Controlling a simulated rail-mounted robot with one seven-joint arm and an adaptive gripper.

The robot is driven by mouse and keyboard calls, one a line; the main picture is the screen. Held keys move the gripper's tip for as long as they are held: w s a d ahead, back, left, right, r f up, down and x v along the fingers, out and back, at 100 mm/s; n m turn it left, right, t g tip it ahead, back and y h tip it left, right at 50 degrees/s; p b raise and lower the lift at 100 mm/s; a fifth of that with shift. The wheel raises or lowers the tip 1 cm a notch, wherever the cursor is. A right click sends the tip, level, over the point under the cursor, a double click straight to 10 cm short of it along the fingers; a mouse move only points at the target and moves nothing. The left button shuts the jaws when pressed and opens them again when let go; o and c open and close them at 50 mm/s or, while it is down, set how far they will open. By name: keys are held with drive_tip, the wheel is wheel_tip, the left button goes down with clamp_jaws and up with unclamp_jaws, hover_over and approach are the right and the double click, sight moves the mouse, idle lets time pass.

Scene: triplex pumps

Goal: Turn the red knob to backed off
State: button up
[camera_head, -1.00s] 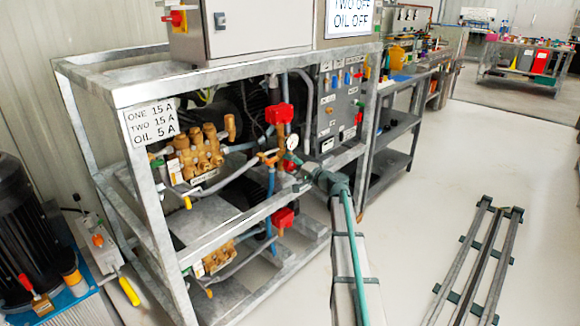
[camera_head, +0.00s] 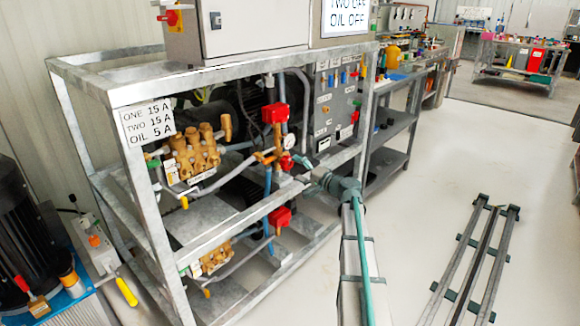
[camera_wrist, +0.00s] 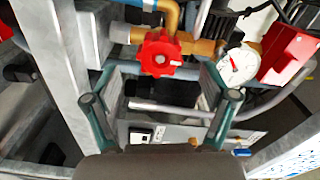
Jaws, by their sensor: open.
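The red knob (camera_wrist: 160,53) is a lobed handwheel on brass pipework in the wrist view, upper middle. My gripper (camera_wrist: 160,88) is open, with its two green-grey fingers spread on either side and below the knob in the picture. The knob appears between the finger lines, and no contact shows. A round white pressure gauge (camera_wrist: 237,65) with a red needle sits right of the knob. In the head view my gripper (camera_head: 306,172) reaches toward the front of the pump frame, just right of and below the gauge (camera_head: 288,141).
A grey metal frame (camera_head: 205,245) holds brass pumps (camera_head: 198,155). A red block (camera_wrist: 290,48) stands close right of the gauge. A frame post (camera_wrist: 65,50) rises left of my fingers. A control panel (camera_head: 335,105) is behind. The floor (camera_head: 420,200) at right has clear room beside a rail.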

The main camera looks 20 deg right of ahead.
drive_tip(key=v, duration=0.6)
drive_tip(key=shift+s, duration=0.1)
